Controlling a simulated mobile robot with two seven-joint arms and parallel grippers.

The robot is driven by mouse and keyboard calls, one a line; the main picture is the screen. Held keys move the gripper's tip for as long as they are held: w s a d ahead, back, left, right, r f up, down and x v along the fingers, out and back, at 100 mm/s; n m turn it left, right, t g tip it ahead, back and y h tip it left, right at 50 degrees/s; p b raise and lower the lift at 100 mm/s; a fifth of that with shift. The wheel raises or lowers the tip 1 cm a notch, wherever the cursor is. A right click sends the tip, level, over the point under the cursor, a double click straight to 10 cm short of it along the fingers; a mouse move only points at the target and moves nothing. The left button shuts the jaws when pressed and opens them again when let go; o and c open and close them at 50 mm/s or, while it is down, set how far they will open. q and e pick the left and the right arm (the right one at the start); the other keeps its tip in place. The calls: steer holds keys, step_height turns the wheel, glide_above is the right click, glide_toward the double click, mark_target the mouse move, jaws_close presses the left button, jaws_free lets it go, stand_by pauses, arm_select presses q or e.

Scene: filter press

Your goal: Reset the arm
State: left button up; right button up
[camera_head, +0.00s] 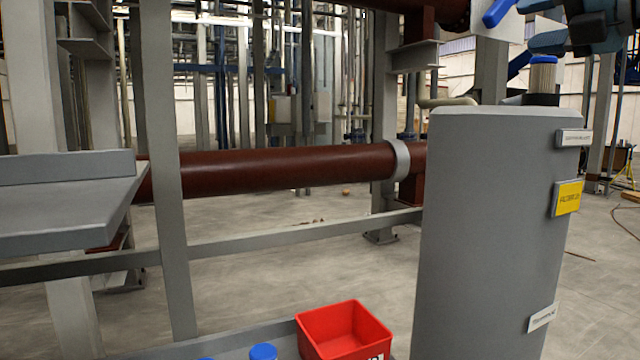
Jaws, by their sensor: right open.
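My right gripper (532,28) is at the top right, partly cut off by the upper edge. Its blue-grey fingers are apart and point left, with nothing seen between them. Just below it, a pale ribbed filter with a blue top (543,72) stands upright at the top of the large grey housing (490,220). The gripper looks apart from the filter, though the gap is small in the picture. The filter's lower end is hidden behind the housing's rim. My left gripper is not in view.
A red bin (345,332) stands at the bottom, beside blue round caps (263,352). A blue handle (497,12) is left of my gripper. A brown pipe (280,172) and grey frame post (166,170) cross the left. Open floor lies behind.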

steer(key=w+a+f+n+g+y+p, duration=0.1)
steer(key=w+a+f+g+y, duration=0.25)
steer(key=a+f, duration=0.4)
steer(key=w+a+f+n+g+y+p, duration=0.1)
steer(key=w+a+f+n+g+y, duration=0.2)
steer(key=f, duration=0.7)
steer(key=s+a+f+m+t+y+p, duration=0.15)
steer(key=f+m+t, duration=0.25)
steer(key=f+m, duration=0.5)
steer(key=a+f+m+t+y+p, duration=0.15)
steer(key=f+m+t, duration=0.35)
steer(key=f, duration=0.8)
steer(key=s+f+m+h+p, duration=0.1)
steer(key=s+f+m+h, duration=0.35)
steer(key=f, duration=0.35)
steer(key=s+f+m+h+p, duration=0.25)
steer(key=f+m+h, duration=0.3)
steer(key=f, duration=0.35)
steer(key=s+f+m+h, duration=0.4)
steer(key=s+f+m, duration=0.15)
steer(key=f, duration=0.25)
steer(key=s+a+f+m+g+h+p, duration=0.1)
steer(key=s+f+m+g, duration=0.3)
steer(key=s+f, duration=0.9)
steer(key=s+g, duration=0.2)
steer(key=s, duration=0.1)
steer(key=shift+a+f+p, duration=0.15)
steer(key=shift+f+p, duration=0.15)
steer(key=shift+p, duration=0.05)
